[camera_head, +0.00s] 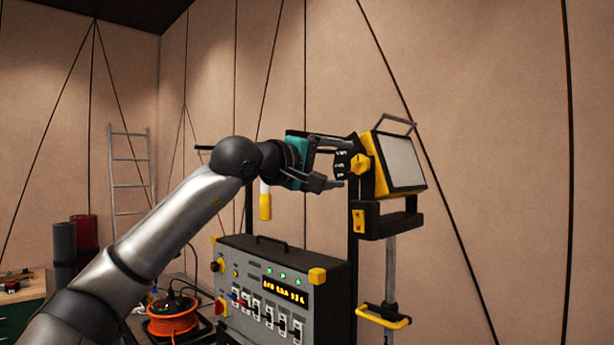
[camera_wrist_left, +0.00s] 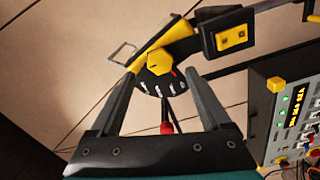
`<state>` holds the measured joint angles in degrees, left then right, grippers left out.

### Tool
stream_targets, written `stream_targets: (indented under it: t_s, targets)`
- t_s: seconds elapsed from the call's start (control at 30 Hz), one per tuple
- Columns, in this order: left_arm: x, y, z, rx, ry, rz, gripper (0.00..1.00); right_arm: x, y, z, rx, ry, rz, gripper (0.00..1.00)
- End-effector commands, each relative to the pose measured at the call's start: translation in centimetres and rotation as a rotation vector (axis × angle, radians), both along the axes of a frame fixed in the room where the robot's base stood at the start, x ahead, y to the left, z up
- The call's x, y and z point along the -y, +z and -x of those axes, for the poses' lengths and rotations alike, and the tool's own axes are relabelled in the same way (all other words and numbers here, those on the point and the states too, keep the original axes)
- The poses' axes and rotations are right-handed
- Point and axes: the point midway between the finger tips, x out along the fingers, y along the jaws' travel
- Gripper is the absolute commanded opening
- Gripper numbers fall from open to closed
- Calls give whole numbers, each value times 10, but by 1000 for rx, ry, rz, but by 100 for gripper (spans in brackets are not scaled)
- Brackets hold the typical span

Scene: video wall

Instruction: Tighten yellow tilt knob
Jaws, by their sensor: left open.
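The yellow tilt knob (camera_head: 361,164) sits on the left side of a yellow and black work light (camera_head: 402,163) on a stand. In the left wrist view the knob (camera_wrist_left: 159,64) shows in front of a dark dial with pale marks and a red mark. My left gripper (camera_head: 340,163) is open, with its fingers pointing at the knob from the left. In the left wrist view the two fingers (camera_wrist_left: 161,90) stand wide apart, with the knob beyond and between their tips. They appear apart from the knob. My right gripper is not in view.
A control panel (camera_head: 240,287) with switches, lights and a lit display stands below the arm. An orange cable reel (camera_head: 172,318) is at lower left. A ladder (camera_head: 131,170) leans at the back left. The wall area right of the light is clear.

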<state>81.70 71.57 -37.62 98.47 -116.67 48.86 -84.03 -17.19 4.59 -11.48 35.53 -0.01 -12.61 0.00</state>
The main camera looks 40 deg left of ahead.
Motion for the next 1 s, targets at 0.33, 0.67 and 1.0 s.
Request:
stream_targets:
  t_s: [0.33,0.67,1.0]
  targets:
    - [-7,-3,74,0,2,-2,81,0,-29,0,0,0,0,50]
    - [-7,-1,91,-2,1,-1,81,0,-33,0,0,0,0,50]
    - [-7,0,90,-1,0,-1,81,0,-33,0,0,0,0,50]
